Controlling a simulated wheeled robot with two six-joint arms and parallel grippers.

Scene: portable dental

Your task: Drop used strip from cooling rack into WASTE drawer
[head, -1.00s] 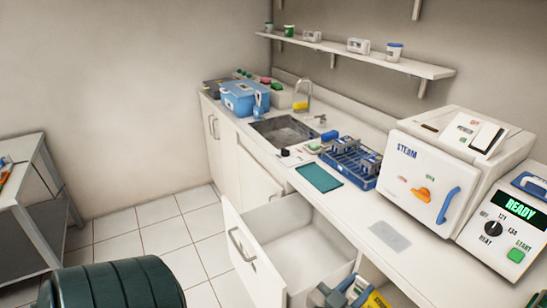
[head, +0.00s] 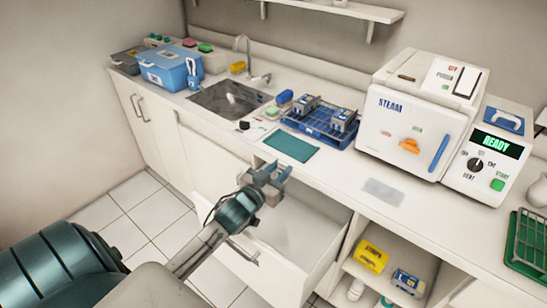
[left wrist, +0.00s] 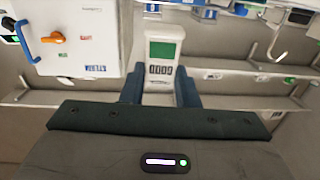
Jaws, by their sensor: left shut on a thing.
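My left gripper (head: 270,174) is in front of the counter, over or beside the open drawer (head: 262,258); the exact overlap is hard to tell. In the left wrist view it is shut on a white strip (left wrist: 163,74) with a green patch and dark bars, which stands between the blue fingers. In the head view the strip cannot be made out. The drawer is pulled out below the counter and its visible inside looks empty; no label is readable. A green wire rack (head: 519,247) stands at the right edge. My right gripper is not in view.
A blue rack with cassettes (head: 309,130) and a teal mat (head: 291,147) lie on the counter by the sink (head: 229,100). A white steam unit (head: 414,115) stands right of them. Yellow (head: 371,256) and blue boxes sit on shelves right of the drawer.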

